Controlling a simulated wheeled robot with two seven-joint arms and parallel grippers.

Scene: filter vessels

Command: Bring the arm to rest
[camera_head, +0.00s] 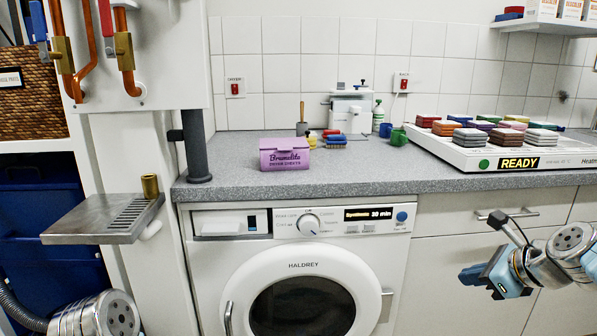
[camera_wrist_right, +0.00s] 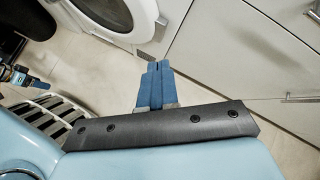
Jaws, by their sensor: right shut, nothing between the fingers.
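My right gripper (camera_head: 470,275) hangs in front of the white cabinet at the lower right of the head view, below the worktop edge. Its blue fingers point left. In the right wrist view its two blue fingers (camera_wrist_right: 158,70) lie together, shut, with nothing between them. They are over the floor near the washing machine and cabinet fronts, apart from both. A link of my left arm (camera_head: 105,315) shows at the lower left of the head view. What looks like my left gripper (camera_wrist_right: 35,82) shows small at the left edge of the wrist view; its jaw state is unclear.
The washing machine (camera_head: 300,262) stands under the grey worktop (camera_head: 380,178). A cabinet handle (camera_head: 507,214) sticks out above my right gripper. A metal drip tray (camera_head: 80,222) juts out at left. A purple box (camera_head: 284,155) and a white heated plate (camera_head: 450,152) with several colored stacks stand on the worktop.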

